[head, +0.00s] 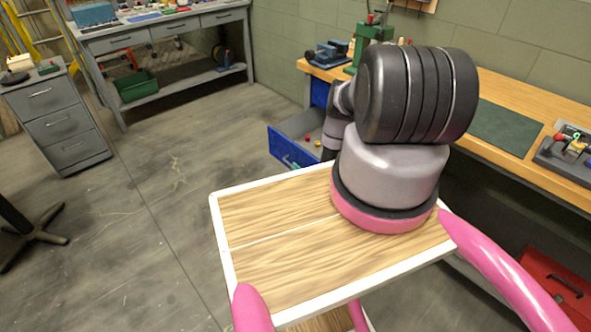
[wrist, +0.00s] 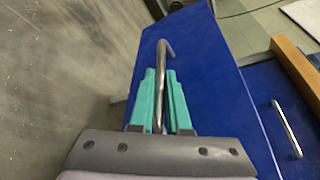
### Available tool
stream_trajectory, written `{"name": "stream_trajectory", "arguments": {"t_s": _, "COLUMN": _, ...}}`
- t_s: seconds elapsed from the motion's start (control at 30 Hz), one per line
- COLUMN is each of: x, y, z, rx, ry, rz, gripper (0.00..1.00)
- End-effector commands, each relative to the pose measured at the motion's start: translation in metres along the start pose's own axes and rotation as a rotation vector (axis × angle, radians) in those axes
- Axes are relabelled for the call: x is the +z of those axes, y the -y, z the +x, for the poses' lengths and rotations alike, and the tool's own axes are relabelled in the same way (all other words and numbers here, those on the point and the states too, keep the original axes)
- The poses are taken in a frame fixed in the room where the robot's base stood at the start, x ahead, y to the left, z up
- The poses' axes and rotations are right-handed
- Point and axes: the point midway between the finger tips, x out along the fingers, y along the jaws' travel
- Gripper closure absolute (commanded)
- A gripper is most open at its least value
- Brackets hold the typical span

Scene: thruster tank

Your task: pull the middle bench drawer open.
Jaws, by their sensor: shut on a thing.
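The middle bench drawer (head: 283,148) stands pulled out from under the wooden bench in the head view. Its blue front (wrist: 195,65) fills the middle of the wrist view. Its grey inside shows, with a few small red and yellow things in it. My gripper (wrist: 163,75) has its two teal fingers on either side of the metal bar handle (wrist: 164,47) and is shut on it. In the head view my gripper (head: 290,163) shows only as a bit of teal at the drawer front; my arm hides much of that area.
A blue drawer front with its own handle (wrist: 287,130) sits closed below the bench top (head: 525,135). A grey drawer cabinet (head: 60,125) and a grey workbench (head: 160,35) stand at the left. Open floor (head: 180,150) lies in front of the drawer. A red toolbox (head: 550,285) is at lower right.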

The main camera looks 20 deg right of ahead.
Motion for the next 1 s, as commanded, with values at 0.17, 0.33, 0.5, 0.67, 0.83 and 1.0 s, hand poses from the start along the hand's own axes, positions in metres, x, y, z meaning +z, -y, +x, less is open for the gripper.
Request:
{"name": "stream_trajectory", "arguments": {"t_s": 0.17, "x": 0.000, "y": -0.001, "z": -0.001, "rx": 0.002, "ry": -0.001, "rz": 0.000, "gripper": 0.55}}
{"name": "stream_trajectory", "arguments": {"t_s": 0.33, "x": 0.000, "y": -0.001, "z": 0.000, "rx": 0.001, "ry": 0.000, "rz": 0.000, "gripper": 0.55}}
{"name": "stream_trajectory", "arguments": {"t_s": 0.5, "x": 0.000, "y": 0.000, "z": -0.003, "rx": 0.001, "ry": 0.000, "rz": 0.000, "gripper": 0.55}}
{"name": "stream_trajectory", "arguments": {"t_s": 0.67, "x": -0.001, "y": -0.001, "z": -0.022, "rx": 0.003, "ry": -0.001, "rz": 0.001, "gripper": 0.55}}
{"name": "stream_trajectory", "arguments": {"t_s": 0.83, "x": -0.001, "y": -0.001, "z": -0.058, "rx": 0.005, "ry": -0.002, "rz": 0.002, "gripper": 0.55}}
{"name": "stream_trajectory", "arguments": {"t_s": 1.0, "x": -0.001, "y": -0.001, "z": -0.088, "rx": 0.004, "ry": -0.002, "rz": 0.001, "gripper": 0.55}}
